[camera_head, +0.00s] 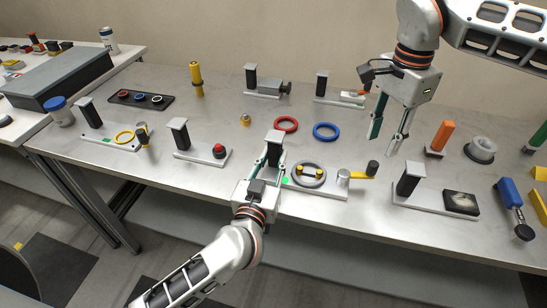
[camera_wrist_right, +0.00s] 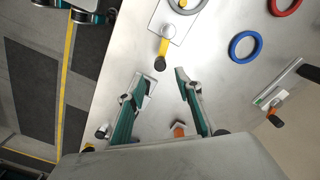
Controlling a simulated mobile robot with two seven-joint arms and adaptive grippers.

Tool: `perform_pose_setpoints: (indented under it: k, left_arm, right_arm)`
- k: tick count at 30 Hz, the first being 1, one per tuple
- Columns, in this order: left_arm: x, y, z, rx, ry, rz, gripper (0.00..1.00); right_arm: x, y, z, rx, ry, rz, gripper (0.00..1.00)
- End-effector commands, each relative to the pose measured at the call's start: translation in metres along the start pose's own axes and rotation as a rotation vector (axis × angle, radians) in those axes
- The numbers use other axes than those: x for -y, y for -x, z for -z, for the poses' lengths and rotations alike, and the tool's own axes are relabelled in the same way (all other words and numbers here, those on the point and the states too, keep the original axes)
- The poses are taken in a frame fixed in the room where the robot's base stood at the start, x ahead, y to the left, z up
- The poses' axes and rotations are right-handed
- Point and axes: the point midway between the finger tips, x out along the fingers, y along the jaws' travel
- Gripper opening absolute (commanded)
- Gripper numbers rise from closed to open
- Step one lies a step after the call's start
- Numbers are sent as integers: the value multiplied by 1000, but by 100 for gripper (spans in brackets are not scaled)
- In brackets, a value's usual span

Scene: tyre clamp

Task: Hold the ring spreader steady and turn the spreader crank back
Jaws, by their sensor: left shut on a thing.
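The ring spreader (camera_head: 325,190) is a pale plate near the table's front edge. It carries a grey ring (camera_head: 296,176) around two yellow pins and a dark upright post (camera_head: 275,144) at its left end. Its spreader crank (camera_head: 358,176) is a yellow arm with a black knob, pointing right; it also shows in the right wrist view (camera_wrist_right: 163,47). My left gripper (camera_head: 272,162) is shut on the post, hiding its lower part. My right gripper (camera_head: 388,134) is open and empty above the table, behind and right of the crank; its fingers show apart in the wrist view (camera_wrist_right: 160,76).
A red ring (camera_head: 286,124) and a blue ring (camera_head: 325,131) lie behind the spreader. A plate with a post and dark block (camera_head: 460,203) stands to the right, with an orange-handled thing (camera_head: 440,138) behind it. A plate with a red button (camera_head: 219,150) is to the left.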

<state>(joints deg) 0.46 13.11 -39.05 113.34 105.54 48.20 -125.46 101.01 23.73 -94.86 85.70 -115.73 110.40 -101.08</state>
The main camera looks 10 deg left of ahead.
Motion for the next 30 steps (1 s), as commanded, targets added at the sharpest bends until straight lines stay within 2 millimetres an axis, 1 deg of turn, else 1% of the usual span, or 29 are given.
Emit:
perform_pose_setpoints:
  k: [1,15,21,30]
  left_arm:
    - [0,0,0,1,0,0,4]
    - [0,0,0,1,0,1,4]
    - [0,0,0,1,0,0,4]
    - [0,0,0,1,0,0,4]
  right_arm:
    - [0,-8,-1,3,0,-2,34]
    - [0,-69,0,2,-3,-1,34]
    - [0,-84,0,1,-3,1,34]
    - [0,-89,0,0,-3,2,34]
